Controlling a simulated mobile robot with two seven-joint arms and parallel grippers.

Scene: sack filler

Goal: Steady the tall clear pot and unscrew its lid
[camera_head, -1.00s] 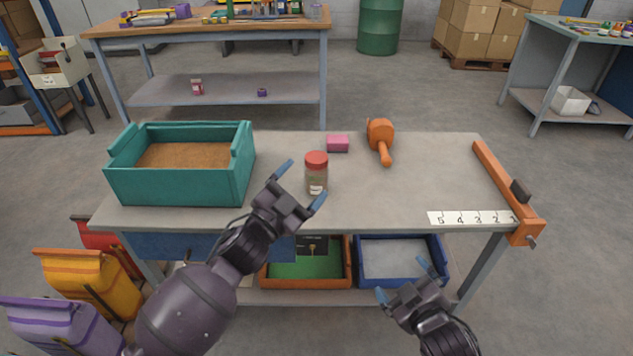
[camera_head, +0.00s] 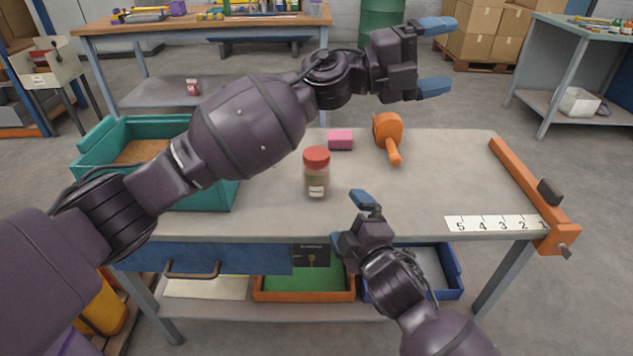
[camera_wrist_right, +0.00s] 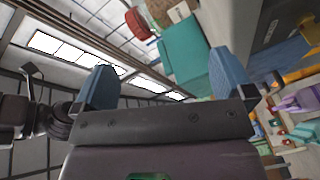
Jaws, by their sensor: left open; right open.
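The tall clear pot (camera_head: 316,180) stands upright on the grey workbench, with brownish contents and a pale label. Its red lid (camera_head: 316,158) is on top. My left gripper (camera_head: 437,57) is open and empty, raised high to the right of the pot, its jaws pointing right. My right gripper (camera_head: 352,221) is open and empty, low at the bench's front edge, just right of and in front of the pot. Neither gripper touches the pot. In the right wrist view its two blue fingers (camera_wrist_right: 165,82) are spread with nothing between them.
A teal box (camera_head: 215,196) stands at the bench's left, partly hidden by my left arm. A pink block (camera_head: 340,140) and an orange tool (camera_head: 388,135) lie behind the pot. An orange rail (camera_head: 520,183) and a numbered strip (camera_head: 492,224) are at the right. The bench's right middle is clear.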

